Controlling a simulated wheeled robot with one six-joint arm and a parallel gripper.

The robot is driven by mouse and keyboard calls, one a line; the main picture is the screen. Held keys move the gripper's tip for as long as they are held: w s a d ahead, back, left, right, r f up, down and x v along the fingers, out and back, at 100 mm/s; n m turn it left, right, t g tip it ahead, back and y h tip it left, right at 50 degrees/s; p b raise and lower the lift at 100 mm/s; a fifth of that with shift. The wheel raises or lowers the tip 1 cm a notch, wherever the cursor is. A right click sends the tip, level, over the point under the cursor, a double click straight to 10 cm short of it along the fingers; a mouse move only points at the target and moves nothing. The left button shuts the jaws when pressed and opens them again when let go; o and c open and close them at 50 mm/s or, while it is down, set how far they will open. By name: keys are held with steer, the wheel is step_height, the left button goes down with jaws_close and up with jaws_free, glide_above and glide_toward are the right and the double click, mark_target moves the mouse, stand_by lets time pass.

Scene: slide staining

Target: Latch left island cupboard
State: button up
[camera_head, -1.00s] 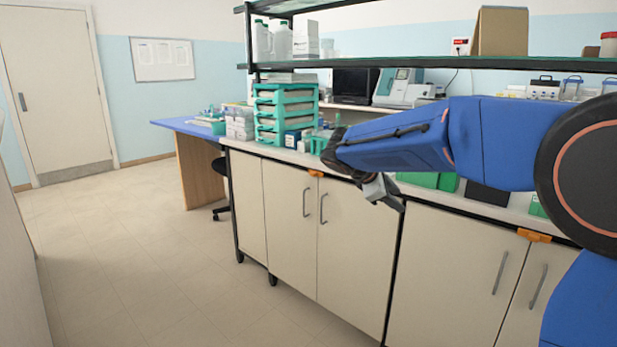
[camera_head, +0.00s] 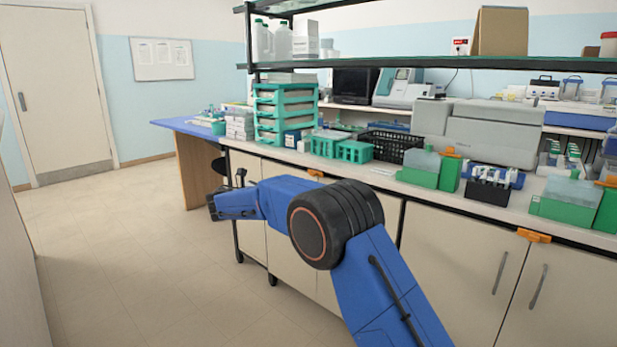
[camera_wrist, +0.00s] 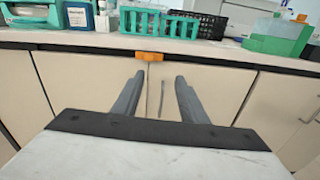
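The left island cupboard (camera_head: 325,295) has cream doors that look closed, partly hidden behind my arm in the head view. Its orange latch (camera_head: 315,173) sits at the top of the door seam, under the counter edge. In the wrist view the latch (camera_wrist: 149,56) lies horizontally, just beyond my fingertips and slightly left of the middle of the gap. My gripper (camera_wrist: 159,78) is open and empty, its fingers pointing toward the doors (camera_wrist: 90,90). One door handle (camera_wrist: 161,97) shows between the fingers. In the head view my gripper (camera_head: 232,182) is near the island's left end.
The right cupboard has a similar orange latch (camera_head: 534,236). The counter above holds teal drawers (camera_head: 285,115), green racks (camera_head: 355,151), a black basket (camera_head: 392,146) and green boxes (camera_head: 420,177). The floor (camera_head: 130,260) left of the island is clear.

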steer(key=a, duration=0.3)
glide_toward(312, 174)
steer(key=shift+n+t, duration=0.4)
steer(key=x, duration=0.8)
steer(key=shift+w+f, duration=0.1)
steer(key=shift+f, duration=0.15)
steer(key=shift+d, duration=0.1)
jaws_close()
